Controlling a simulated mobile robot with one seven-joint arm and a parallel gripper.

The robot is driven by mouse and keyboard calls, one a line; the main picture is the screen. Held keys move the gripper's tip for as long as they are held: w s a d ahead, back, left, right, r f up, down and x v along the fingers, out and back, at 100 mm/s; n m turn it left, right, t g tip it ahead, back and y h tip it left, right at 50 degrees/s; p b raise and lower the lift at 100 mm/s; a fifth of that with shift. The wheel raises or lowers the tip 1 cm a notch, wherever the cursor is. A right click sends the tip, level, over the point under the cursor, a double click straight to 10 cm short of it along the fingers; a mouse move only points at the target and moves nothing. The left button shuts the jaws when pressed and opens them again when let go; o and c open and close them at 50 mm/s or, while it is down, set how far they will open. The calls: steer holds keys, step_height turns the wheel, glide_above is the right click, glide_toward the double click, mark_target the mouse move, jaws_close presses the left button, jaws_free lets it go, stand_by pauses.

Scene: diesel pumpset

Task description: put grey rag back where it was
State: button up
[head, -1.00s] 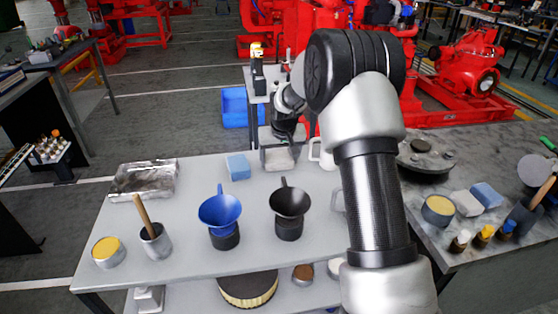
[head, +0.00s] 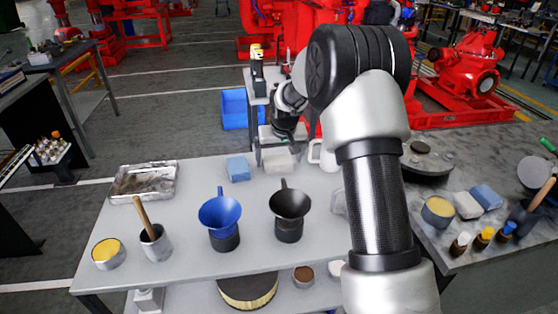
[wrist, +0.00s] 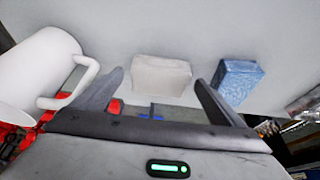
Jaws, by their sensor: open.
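A light grey rag (head: 278,163), a folded block, lies on the grey table near its far edge. It also shows in the wrist view (wrist: 161,75), just beyond and between my fingertips. My gripper (head: 275,148) is open above the rag, with its fingers apart and nothing visibly held. The wrist view shows the fingers (wrist: 158,82) spread to either side of the rag. A blue rag (head: 238,168) lies left of it, also in the wrist view (wrist: 238,80). A second grey rag (head: 466,205) lies on the right-hand dark table beside another blue one (head: 487,197).
A white mug (head: 322,155) stands close right of the grey rag, large at left in the wrist view (wrist: 50,70). A blue funnel (head: 220,212), a black funnel (head: 290,203) and a metal tray (head: 144,182) stand on the near table (head: 185,212). My arm hides part of its right side.

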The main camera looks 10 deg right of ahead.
steer(key=s+r, duration=1.4)
steer(key=r, duration=0.5)
steer(key=s+r+p, duration=0.1)
steer(key=s, duration=2.5)
step_height(320, 180, up, 16)
steer(key=t+p, duration=0.1)
steer(key=p, duration=1.2)
steer(key=shift+s+t+p, duration=0.2)
steer(key=shift+t+p, duration=0.1)
steer(key=shift+t, duration=0.1)
